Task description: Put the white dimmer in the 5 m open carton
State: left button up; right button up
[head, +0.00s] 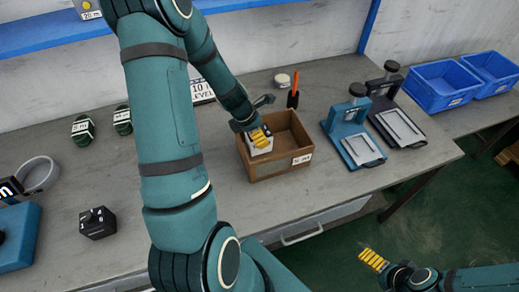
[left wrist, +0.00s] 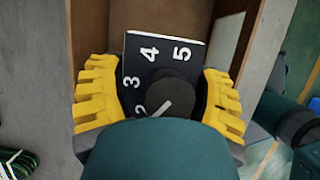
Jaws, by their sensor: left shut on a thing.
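My left gripper (head: 259,137) reaches down from above into the left part of the open wooden-brown carton (head: 268,172), whose front label reads 5 m. It is shut on the white dimmer (head: 259,151). In the left wrist view the dimmer (left wrist: 138,62) shows a black face with white numbers and a dark round knob, between the yellow fingers (left wrist: 165,100). The dimmer is at the carton's left wall; whether it touches the floor is hidden. My right gripper (head: 372,260) is at the lower right over the green floor, away from the carton; its opening is unclear.
A black dimmer-like box (head: 97,222) and two green coils (head: 83,129) are on the bench at left. A blue press (head: 350,135) and a dark press (head: 397,120) stand right of the carton. An orange-handled tool (head: 293,92) is behind it. Blue bins (head: 441,84) are far right.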

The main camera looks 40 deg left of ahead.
pick_arm(q)
jog(key=shift+f+b, duration=0.9)
jog(key=shift+f, duration=2.15)
jog(key=shift+r, duration=0.1)
jog(key=o, duration=1.2)
jog(key=shift+f, duration=0.2)
jog(key=shift+o, duration=0.2)
